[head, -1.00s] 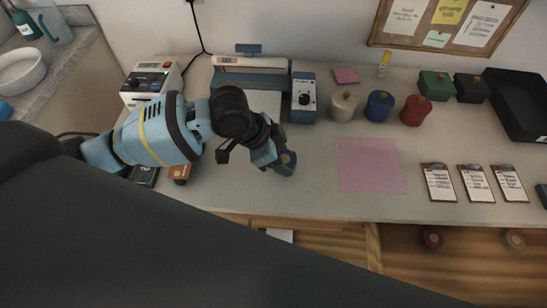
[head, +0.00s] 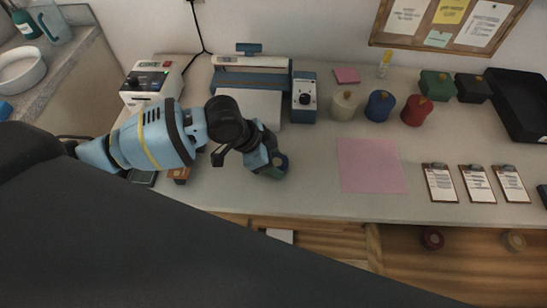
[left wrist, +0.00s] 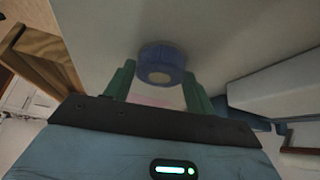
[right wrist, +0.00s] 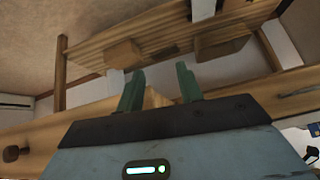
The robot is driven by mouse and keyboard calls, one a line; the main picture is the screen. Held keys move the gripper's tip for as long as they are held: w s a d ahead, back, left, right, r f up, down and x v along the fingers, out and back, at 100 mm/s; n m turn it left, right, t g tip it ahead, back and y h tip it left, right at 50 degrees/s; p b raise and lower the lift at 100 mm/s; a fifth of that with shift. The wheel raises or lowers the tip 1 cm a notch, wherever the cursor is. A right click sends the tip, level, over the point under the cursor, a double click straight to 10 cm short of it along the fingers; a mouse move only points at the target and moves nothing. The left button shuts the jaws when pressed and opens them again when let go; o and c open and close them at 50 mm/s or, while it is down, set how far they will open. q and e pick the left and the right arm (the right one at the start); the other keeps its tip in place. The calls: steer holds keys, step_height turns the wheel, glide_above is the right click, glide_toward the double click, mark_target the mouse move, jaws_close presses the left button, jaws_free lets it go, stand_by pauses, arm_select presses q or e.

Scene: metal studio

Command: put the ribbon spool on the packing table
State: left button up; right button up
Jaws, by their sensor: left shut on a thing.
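My left gripper (head: 272,168) is shut on the blue-purple ribbon spool (left wrist: 161,58), which shows between its green fingers in the left wrist view. In the head view only a small dark part of the spool (head: 281,160) shows at the fingertips; the gripper hides the rest. The spool is over the near left part of the pale packing table (head: 310,182), left of the pink square; I cannot tell whether it touches the tabletop. My right gripper (right wrist: 158,88) is open and empty, low by wooden parts, and outside the head view.
A pink square (head: 371,165) lies on the table, with clear surface around it. White, blue and red lidded pots (head: 380,106) stand behind it. Clipboards (head: 476,183) lie at right, a black tray (head: 520,105) far right. A sealing machine (head: 249,80) and control box (head: 304,97) stand behind my left gripper.

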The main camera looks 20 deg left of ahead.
arm_select(q)
steer(key=shift+f, duration=0.15)
steer(key=o, duration=0.9)
steer(key=shift+o, duration=0.4)
steer(key=shift+r, duration=0.3)
steer(key=p+v, duration=0.1)
steer(key=v, duration=1)
steer(key=shift+a+r, duration=0.2)
steer(key=shift+r, duration=0.1)
arm_select(e)
steer(key=shift+w+r, duration=0.4)
steer(key=shift+r, duration=0.3)
arm_select(q)
steer(key=shift+s, duration=0.15)
arm_select(e)
steer(key=shift+w, duration=0.2)
